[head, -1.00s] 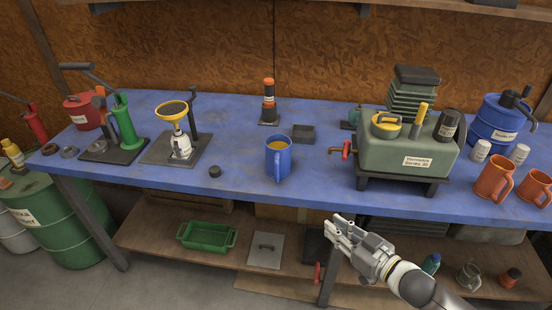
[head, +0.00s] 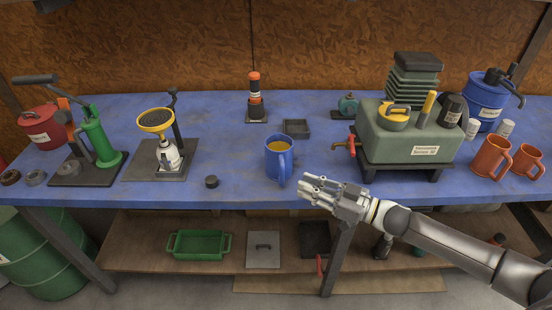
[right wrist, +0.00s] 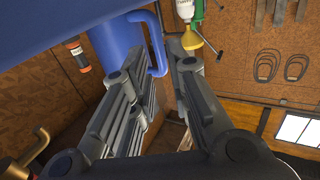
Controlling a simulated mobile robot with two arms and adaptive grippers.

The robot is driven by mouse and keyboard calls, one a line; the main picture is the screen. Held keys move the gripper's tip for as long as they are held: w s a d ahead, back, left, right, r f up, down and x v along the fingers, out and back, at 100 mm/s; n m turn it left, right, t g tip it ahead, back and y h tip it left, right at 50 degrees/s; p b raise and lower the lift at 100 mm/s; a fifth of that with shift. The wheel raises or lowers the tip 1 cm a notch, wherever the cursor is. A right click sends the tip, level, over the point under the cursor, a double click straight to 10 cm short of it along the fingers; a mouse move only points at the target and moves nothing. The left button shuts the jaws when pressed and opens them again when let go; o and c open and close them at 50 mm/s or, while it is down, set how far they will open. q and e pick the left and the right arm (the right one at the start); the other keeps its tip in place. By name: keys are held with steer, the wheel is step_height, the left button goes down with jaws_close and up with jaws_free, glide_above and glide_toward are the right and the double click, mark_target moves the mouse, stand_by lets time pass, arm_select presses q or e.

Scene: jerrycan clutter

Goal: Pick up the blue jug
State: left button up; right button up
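The blue jug (head: 276,163) stands upright near the front edge of the blue workbench (head: 225,190), with a yellowish content at its top and its handle toward the front. My right gripper (head: 304,187) is just in front and to the right of the jug, low by the bench edge. In the right wrist view, the jug (right wrist: 112,45) and its handle lie ahead of my right gripper (right wrist: 160,62). Its two fingers are spread, with the handle showing in the gap between them, and nothing is gripped. My left gripper is out of view.
A green tank (head: 405,135) with a red-handled tap (head: 345,146) stands to the jug's right. Orange mugs (head: 492,157) are farther right. A dark tray (head: 297,128) lies behind.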

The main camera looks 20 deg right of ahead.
mark_target(282, 185)
steer(key=shift+x, duration=1.15)
steer(key=shift+w+a, duration=0.2)
steer(key=shift+w, duration=0.05)
steer(key=shift+w+a, duration=0.2)
steer(key=p+x, duration=0.1)
steer(key=x, duration=0.3)
steer(key=shift+w+a+f, duration=0.2)
steer(key=shift+w, duration=0.1)
steer(key=shift+s, duration=0.1)
steer(key=c, duration=0.3)
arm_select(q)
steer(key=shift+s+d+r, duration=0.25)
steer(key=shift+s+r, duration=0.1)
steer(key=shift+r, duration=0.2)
arm_select(e)
jaws_close()
steer(key=shift+r, duration=0.1)
